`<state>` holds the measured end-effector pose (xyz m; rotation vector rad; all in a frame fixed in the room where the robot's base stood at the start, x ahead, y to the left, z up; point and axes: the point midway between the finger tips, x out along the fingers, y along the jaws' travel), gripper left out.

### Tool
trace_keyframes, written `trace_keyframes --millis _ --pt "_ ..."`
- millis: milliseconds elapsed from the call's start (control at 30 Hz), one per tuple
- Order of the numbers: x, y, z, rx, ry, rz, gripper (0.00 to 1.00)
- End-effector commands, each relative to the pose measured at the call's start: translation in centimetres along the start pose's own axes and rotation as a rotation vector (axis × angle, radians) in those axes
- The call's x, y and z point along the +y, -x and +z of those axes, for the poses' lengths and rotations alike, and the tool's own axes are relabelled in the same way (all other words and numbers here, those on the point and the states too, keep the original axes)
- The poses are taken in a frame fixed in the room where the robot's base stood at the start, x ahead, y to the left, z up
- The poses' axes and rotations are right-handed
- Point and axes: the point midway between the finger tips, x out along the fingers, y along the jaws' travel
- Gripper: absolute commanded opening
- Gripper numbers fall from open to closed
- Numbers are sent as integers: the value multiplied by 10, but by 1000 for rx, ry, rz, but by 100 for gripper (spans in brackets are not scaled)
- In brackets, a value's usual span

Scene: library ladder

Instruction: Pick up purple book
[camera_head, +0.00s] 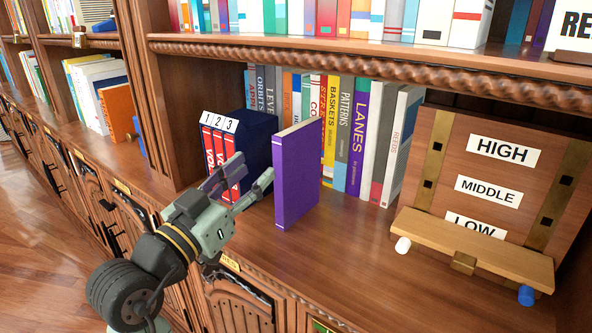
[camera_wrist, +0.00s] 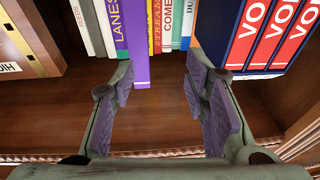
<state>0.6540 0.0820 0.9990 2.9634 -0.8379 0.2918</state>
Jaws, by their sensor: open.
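The purple book (camera_head: 297,175) stands upright on the shelf, forward of the book row, with its purple cover facing me in the head view. My gripper (camera_head: 253,168) is at the shelf's front, just left of the book. Its fingers are spread with nothing between the pads, and they appear apart from the book. In the wrist view, my open gripper (camera_wrist: 162,82) frames bare shelf, and a purple upright strip, apparently the book (camera_wrist: 141,72), shows beyond and near the left finger.
Red-spined volumes numbered 1 to 3 (camera_head: 218,155) stand left of the book, behind my gripper. A row of books, including the purple-spined LANES book (camera_head: 358,137), stands behind. A wooden HIGH/MIDDLE/LOW board (camera_head: 480,185) is at right. The shelf front (camera_head: 350,260) is clear.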

Motion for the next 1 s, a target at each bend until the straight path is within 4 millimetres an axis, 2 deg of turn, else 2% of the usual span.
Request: trace_keyframes --millis 33,167,400,567,833,1000 --pt "9 -2 8 -25 10 39 42" --pt "20 -13 14 -50 21 83 42" --pt "22 -50 14 -48 21 81 42" --pt "23 -61 15 -47 20 78 42" --pt "28 -99 12 -48 21 78 42" --pt "29 -110 14 -46 19 76 42"
